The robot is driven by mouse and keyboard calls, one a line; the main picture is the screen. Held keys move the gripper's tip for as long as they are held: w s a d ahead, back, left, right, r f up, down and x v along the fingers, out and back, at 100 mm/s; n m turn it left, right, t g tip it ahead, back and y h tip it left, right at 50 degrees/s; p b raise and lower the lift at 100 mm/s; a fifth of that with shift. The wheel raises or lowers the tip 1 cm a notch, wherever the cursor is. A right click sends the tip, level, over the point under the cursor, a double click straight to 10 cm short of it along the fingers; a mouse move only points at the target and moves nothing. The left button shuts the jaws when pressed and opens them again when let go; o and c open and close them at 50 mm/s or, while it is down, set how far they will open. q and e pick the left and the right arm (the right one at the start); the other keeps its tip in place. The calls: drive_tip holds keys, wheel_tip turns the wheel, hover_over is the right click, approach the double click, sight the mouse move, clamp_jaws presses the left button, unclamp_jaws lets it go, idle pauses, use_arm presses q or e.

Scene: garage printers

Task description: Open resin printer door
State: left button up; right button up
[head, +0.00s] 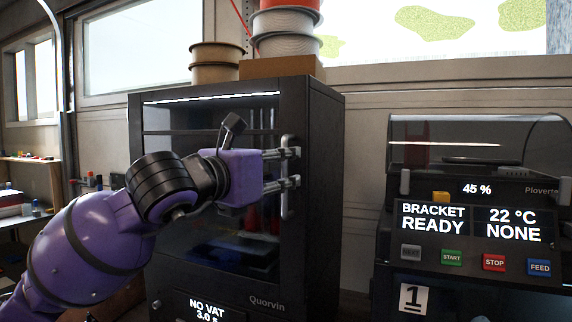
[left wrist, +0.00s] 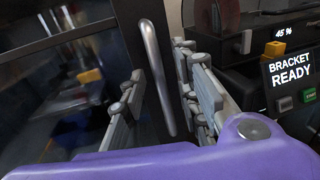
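The resin printer (head: 318,120) is a black cabinet labelled Quorvin, left of centre in the head view. Its dark glass door (head: 185,150) looks shut, flush with the front. A vertical grey handle (head: 288,205) runs along the door's right edge; it also shows in the left wrist view (left wrist: 152,60). My left gripper (head: 287,168) is at the handle. In the left wrist view the gripper (left wrist: 163,92) is open, with a finger on each side of the handle and a visible gap to the left finger. Contact on the right side is unclear. My right gripper is out of view.
A second black printer (head: 470,185) with a clear lid, BRACKET READY screen and coloured buttons stands close on the right. Filament spools (head: 290,25) sit on top of the resin printer. A cluttered bench (head: 28,190) is at the far left.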

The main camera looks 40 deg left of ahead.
use_arm(q)
drive_tip(key=shift+w, duration=1)
drive_tip(key=shift+c, duration=0.5)
clamp_jaws()
